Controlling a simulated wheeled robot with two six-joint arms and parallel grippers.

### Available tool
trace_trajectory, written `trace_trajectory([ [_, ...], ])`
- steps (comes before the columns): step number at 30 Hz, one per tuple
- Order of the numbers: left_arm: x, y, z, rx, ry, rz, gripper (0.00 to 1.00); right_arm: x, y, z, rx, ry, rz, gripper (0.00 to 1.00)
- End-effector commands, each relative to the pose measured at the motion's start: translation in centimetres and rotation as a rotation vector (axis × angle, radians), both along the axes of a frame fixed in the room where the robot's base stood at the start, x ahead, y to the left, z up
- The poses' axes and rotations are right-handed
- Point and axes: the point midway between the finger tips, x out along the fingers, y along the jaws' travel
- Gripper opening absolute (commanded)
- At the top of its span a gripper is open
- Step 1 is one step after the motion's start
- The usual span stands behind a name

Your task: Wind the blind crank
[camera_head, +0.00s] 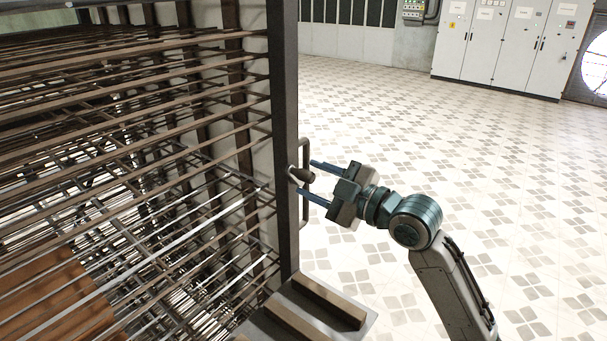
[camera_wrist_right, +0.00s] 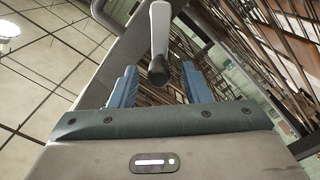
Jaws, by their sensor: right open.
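The blind crank has a dark, rounded grip (camera_head: 302,174) beside the dark upright post of the rack. In the right wrist view its pale arm (camera_wrist_right: 160,28) comes down from the top and ends in the dark grip (camera_wrist_right: 159,71). My right gripper (camera_head: 306,177) points left toward the post, with its two blue fingers apart. In the wrist view the open fingers (camera_wrist_right: 160,74) lie on either side of the grip, with gaps visible. I cannot tell how deep the grip sits between them. My left gripper is not in view.
The dark post (camera_head: 284,120) fronts a tall rack of metal rods (camera_head: 130,110) filling the left. A thin loop-shaped bar (camera_head: 306,150) stands out from the post near the fingers. Wooden blocks (camera_head: 328,302) lie at its foot. Tiled floor (camera_head: 500,190) is clear to the right.

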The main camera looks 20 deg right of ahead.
Motion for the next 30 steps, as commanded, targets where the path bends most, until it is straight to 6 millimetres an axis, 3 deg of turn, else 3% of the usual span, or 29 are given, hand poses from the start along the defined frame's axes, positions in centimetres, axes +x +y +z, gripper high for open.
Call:
trace_trajectory([
  [18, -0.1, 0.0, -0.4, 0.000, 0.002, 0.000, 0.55, -4.9, -2.9, -0.1, -0.006, 0.002, -0.001, 0.43],
  [30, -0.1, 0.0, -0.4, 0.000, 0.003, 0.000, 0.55, -5.3, -3.0, 0.0, -0.001, 0.000, 0.004, 0.43],
])
